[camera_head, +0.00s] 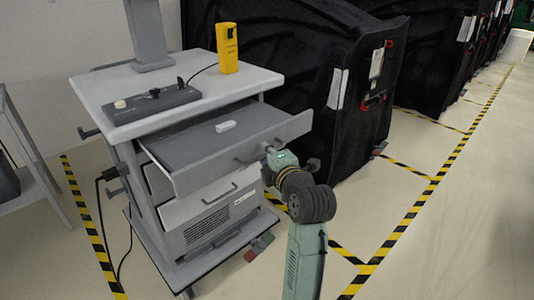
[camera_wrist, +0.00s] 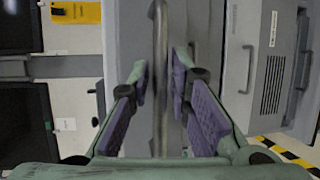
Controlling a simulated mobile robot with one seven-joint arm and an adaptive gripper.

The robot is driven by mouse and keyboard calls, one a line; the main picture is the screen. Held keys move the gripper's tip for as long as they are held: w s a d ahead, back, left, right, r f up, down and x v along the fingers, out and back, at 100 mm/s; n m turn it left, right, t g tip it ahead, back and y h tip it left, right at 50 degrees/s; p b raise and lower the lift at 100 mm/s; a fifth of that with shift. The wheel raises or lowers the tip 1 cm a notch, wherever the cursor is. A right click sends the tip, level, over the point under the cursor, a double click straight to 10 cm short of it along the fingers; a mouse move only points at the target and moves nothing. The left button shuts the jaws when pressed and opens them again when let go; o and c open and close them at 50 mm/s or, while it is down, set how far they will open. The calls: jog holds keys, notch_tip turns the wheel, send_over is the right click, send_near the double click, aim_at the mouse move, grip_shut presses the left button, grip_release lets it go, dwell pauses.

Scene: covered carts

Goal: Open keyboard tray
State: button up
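The grey keyboard tray (camera_head: 195,147) sticks out from under the cart's top, with its flat inside showing. A small white object (camera_head: 226,126) lies on it. My gripper (camera_head: 272,152) is at the right part of the tray's front, by its handle (camera_head: 247,158). In the wrist view, the handle (camera_wrist: 160,40) is a bar running between my two purple-padded fingers (camera_wrist: 161,75). The fingers are apart, with a gap visible on each side of the bar. The tray's rear is hidden under the top.
The cart top (camera_head: 112,87) holds a yellow device (camera_head: 227,48), a grey control box (camera_head: 152,105) and a post. Drawers (camera_head: 212,200) with handles sit below the tray. Black-covered carts (camera_head: 300,60) stand behind and right. Striped floor tape borders clear floor at right.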

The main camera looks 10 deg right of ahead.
jog(key=v, duration=0.7)
jog(key=shift+s, duration=0.25)
